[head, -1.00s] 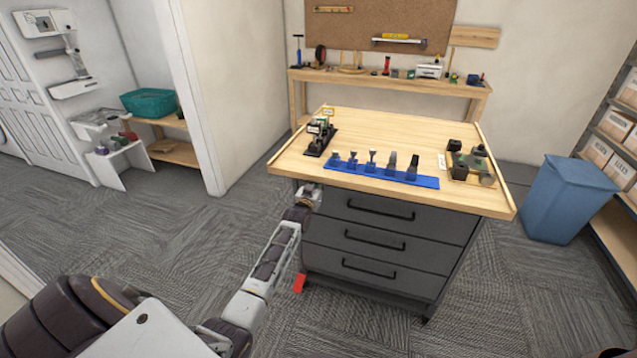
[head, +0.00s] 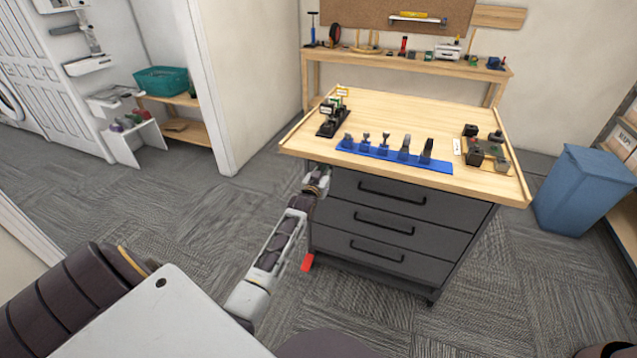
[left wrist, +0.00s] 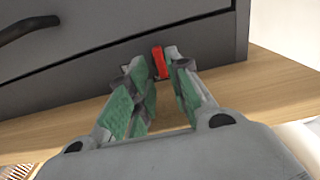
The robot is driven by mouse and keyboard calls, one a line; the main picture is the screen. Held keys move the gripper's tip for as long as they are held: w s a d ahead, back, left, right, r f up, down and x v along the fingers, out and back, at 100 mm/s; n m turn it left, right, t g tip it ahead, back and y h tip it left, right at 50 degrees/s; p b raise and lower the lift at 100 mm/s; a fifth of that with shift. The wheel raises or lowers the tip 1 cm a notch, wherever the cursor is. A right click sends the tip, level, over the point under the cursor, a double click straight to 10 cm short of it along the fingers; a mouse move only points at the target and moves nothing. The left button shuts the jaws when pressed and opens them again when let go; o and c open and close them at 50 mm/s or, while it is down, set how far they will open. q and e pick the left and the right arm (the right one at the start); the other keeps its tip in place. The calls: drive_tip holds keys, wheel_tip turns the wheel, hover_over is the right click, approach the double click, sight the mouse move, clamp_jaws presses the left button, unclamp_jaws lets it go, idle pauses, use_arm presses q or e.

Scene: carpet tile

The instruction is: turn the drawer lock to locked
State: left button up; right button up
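The grey drawer cabinet (head: 350,240) stands under a wooden top, with three dark bar handles on its front. My left gripper (head: 322,172) is at the cabinet's upper left front corner, just under the edge of the top. In the left wrist view, a small red lock lever (left wrist: 159,62) stands out from the grey front (left wrist: 100,60). My left gripper (left wrist: 161,68) has its green-padded fingers close on both sides of this lever, with little gap visible. The lock's base and any markings are hidden by the fingertips. My right gripper is out of view.
The wooden benchtop (head: 400,115) holds a blue rack (head: 385,158) with several tools and a dark device at left. A red piece (head: 307,262) shows low beside the cabinet. A blue bin (head: 575,195) stands right. Carpet in front is clear.

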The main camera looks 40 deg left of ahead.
use_arm(q)
drive_tip(key=v, duration=0.8)
drive_tip(key=shift+s, duration=0.2)
drive_tip(key=shift+d+f, duration=0.1)
drive_tip(key=shift+f, duration=0.05)
idle(0.6)
